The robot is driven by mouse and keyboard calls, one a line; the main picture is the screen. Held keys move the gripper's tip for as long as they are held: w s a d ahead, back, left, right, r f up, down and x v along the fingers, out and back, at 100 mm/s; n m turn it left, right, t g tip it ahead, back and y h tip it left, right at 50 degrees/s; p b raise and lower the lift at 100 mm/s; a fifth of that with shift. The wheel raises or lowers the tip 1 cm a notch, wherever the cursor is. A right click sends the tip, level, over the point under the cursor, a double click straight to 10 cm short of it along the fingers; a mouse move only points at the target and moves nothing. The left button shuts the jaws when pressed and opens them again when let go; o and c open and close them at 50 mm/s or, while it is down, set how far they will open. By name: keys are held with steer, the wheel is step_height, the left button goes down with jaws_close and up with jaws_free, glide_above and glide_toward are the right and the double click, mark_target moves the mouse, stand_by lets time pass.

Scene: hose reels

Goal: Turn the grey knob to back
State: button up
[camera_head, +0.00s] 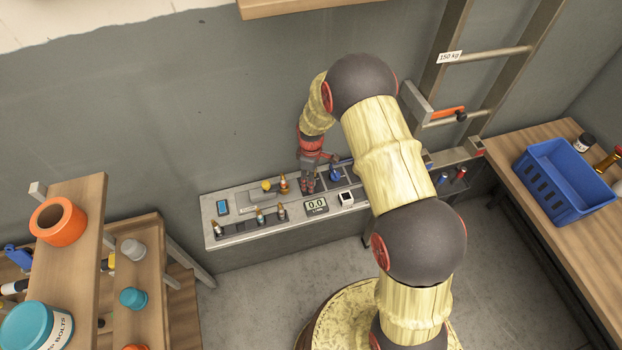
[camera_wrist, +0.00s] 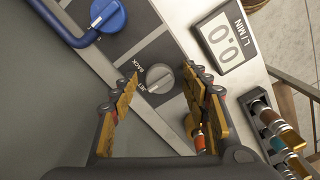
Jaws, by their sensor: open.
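The grey knob (camera_wrist: 159,77) is round with a raised grip. It sits on a dark plate (camera_wrist: 153,50) with the words BACK (camera_wrist: 137,63) and JET (camera_wrist: 149,88) beside it. Which word it points at is hard to tell. My gripper (camera_wrist: 160,75) is open, with one finger on each side of the knob in the wrist view. I cannot tell whether the fingertips touch it. In the head view my gripper (camera_head: 308,184) hangs over the middle of the grey bench panel (camera_head: 235,230), pointing down. The knob is hidden there.
A blue knob with a blue pipe (camera_wrist: 107,14) lies close by, at upper left in the wrist view. An L/MIN display (camera_wrist: 222,38) and several hose fittings (camera_wrist: 280,138) are on the right. A wall (camera_head: 180,110) stands behind the panel.

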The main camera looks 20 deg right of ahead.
steer(key=c, duration=1.1)
steer(key=shift+c, duration=0.2)
